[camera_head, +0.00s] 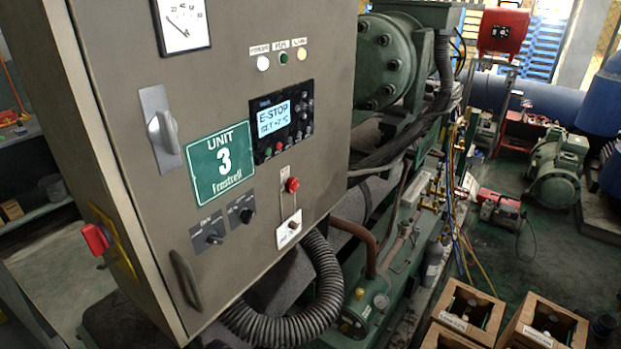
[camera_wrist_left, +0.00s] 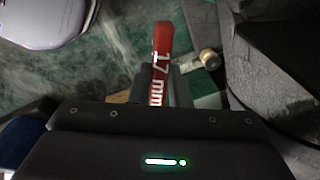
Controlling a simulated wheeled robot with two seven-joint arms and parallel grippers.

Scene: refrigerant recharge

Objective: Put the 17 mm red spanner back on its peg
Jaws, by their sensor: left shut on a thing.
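The red 17 mm spanner (camera_wrist_left: 161,62) shows in the left wrist view, with "17 mm" in white on its handle. My left gripper (camera_wrist_left: 158,95) is shut on the spanner, which sticks out beyond the fingers. The spanner's lower part is hidden behind the gripper body. Neither gripper shows in the head view. I cannot make out the spanner's peg in either view.
A grey control cabinet (camera_head: 120,90) marked Unit 3 fills the left of the head view, its display reading E-STOP. A ribbed black hose (camera_head: 300,318) loops below it. Wooden crates (camera_head: 545,325) stand at lower right. Green floor (camera_head: 560,260) is partly clear beyond them.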

